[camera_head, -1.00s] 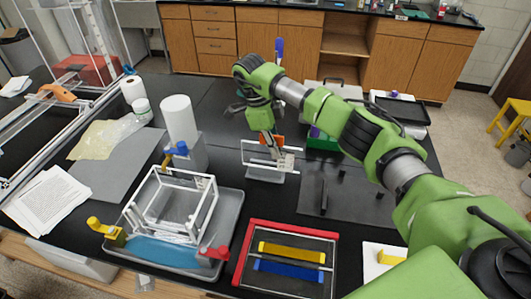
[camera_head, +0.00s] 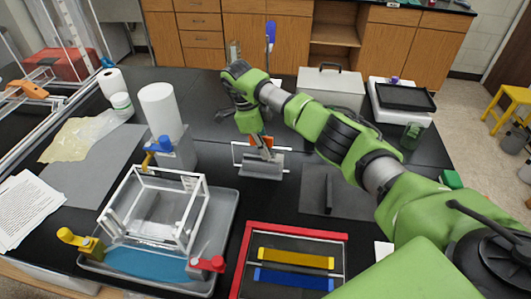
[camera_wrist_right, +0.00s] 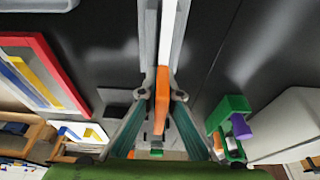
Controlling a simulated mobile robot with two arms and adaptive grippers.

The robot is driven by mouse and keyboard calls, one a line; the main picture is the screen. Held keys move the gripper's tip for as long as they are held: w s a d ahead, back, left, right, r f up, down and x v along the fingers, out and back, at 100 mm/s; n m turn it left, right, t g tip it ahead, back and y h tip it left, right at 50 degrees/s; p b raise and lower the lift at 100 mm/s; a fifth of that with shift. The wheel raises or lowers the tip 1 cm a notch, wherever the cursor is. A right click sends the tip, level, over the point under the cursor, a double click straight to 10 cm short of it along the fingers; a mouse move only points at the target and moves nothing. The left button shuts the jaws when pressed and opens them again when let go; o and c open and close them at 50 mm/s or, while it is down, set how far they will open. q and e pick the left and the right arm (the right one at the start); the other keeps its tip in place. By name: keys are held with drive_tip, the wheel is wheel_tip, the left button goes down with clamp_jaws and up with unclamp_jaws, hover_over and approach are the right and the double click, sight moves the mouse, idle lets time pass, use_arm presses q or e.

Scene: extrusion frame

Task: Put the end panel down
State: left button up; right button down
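The end panel (camera_head: 240,155) is a small light frame with white bars. In the head view it stands roughly upright around a grey block (camera_head: 262,168) near the middle of the black table. My right gripper (camera_head: 262,152) points down at it from above, with an orange piece beside the fingers. In the right wrist view the fingers (camera_wrist_right: 163,97) are close together around the orange piece and a white bar. They look shut on the panel. Whether its lower edge touches the table is hard to tell. My left gripper is not in view.
A grey tray (camera_head: 232,225) with a white open frame (camera_head: 160,212) stands at front left. A red-edged tray (camera_head: 300,228) holds a yellow and a blue bar. A white cylinder (camera_head: 160,110) stands left of the panel. A dark mat (camera_head: 350,200) lies right; a toolbox (camera_head: 332,90) stands behind.

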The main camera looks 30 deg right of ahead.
drive_tip(key=shift+s+r, duration=0.15)
drive_tip(key=shift+r, duration=0.05)
drive_tip(key=shift+f, duration=0.2)
drive_tip(key=c, duration=2.2)
unclamp_jaws()
drive_tip(key=shift+c, duration=0.2)
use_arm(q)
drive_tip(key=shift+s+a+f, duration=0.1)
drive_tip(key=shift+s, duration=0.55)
